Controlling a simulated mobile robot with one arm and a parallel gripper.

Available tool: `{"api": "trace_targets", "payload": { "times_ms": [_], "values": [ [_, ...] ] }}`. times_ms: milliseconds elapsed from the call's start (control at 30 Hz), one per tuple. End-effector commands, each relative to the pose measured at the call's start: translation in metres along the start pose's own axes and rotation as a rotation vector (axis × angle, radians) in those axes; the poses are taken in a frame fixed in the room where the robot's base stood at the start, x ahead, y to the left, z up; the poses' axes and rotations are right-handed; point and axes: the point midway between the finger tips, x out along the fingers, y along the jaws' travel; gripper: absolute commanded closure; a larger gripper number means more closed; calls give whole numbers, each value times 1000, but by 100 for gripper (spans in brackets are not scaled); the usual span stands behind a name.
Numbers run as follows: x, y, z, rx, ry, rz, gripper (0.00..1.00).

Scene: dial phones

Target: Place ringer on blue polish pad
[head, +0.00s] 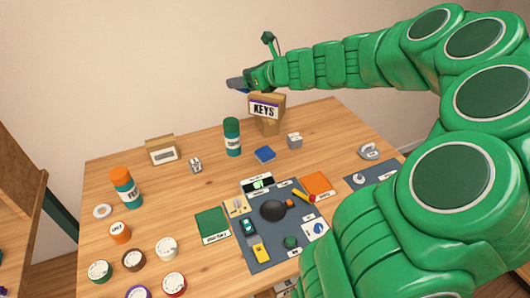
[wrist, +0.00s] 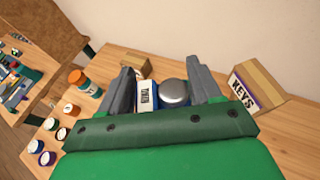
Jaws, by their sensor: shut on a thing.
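My gripper (head: 238,84) is raised in the air above the back of the table, over the KEYS box. The wrist view shows its two grey fingers (wrist: 164,90) closed about a silver domed piece, which I take for the ringer (wrist: 174,93). A blue-edged piece with a white label (wrist: 147,96) shows beside the dome; I cannot tell if it is part of the held thing or stands behind it. In the head view the held thing is not clear. The blue polish pad (head: 264,154) lies flat and bare on the table, lower than my gripper.
The KEYS box (head: 265,108) stands behind the pad. A green bottle (head: 232,137) is left of the pad and a small grey block (head: 295,141) right. A dark mat (head: 262,252) with phone parts lies in front. Several round pots and an orange-capped bottle (head: 124,187) stand left.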

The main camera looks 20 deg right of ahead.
Motion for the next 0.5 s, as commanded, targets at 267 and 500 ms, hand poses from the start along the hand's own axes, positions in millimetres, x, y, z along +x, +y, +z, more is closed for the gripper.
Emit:
{"api": "trace_targets", "payload": {
  "times_ms": [267, 500],
  "values": [
    [-36, 1, -18, -38, 2, 94, 74],
    [-64, 6, -29, -66, 1, 163, 74]
  ]
}}
